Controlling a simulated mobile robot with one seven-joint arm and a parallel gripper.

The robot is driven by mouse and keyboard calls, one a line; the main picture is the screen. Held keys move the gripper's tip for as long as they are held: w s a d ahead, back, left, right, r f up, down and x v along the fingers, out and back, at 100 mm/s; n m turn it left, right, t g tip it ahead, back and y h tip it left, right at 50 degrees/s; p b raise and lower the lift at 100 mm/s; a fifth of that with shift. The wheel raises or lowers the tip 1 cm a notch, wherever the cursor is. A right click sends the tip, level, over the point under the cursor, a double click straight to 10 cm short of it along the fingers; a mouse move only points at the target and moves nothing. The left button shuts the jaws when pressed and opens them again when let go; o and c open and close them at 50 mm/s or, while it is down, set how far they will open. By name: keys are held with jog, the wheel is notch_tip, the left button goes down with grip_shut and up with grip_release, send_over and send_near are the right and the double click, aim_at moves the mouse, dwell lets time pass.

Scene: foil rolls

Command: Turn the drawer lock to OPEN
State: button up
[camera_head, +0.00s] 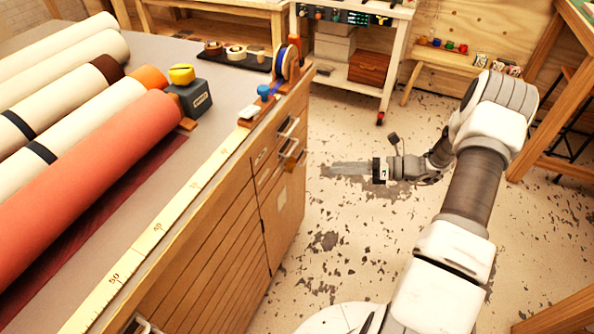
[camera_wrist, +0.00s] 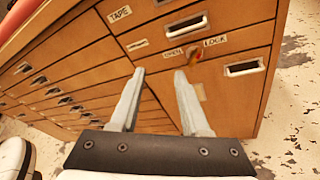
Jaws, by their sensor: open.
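The drawer lock (camera_wrist: 194,53) is a small brass and reddish piece on the wooden cabinet front in the wrist view. It sits between an OPEN label (camera_wrist: 172,53) on its left and a LOCK label (camera_wrist: 215,41) on its right. It is too small to tell which label it points at. My gripper (camera_wrist: 160,72) is open and empty, its two grey fingers pointing at the cabinet. The right fingertip shows just below the lock, apparently short of it. In the head view my gripper (camera_head: 336,168) is right of the cabinet, with floor visible between them.
The cabinet (camera_head: 225,235) has metal handles, one above the lock (camera_wrist: 187,25) and one to its right (camera_wrist: 243,68). Foil rolls (camera_head: 95,180) and a tape dispenser (camera_head: 284,65) lie on top. Open floor (camera_head: 335,235) lies right of the cabinet.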

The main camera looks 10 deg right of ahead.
aim_at(290, 165)
jog(key=d+f+m+t+b, duration=0.1)
jog(key=d+f+m+t, duration=0.4)
jog(key=f, duration=0.4)
jog(key=b+x, duration=0.1)
jog(key=x, duration=1.7)
jog(key=shift+s+a+m+g+b, duration=0.2)
jog(key=shift+a+m+g+b, duration=0.1)
jog(key=shift+a+m+b, duration=0.1)
grip_shut()
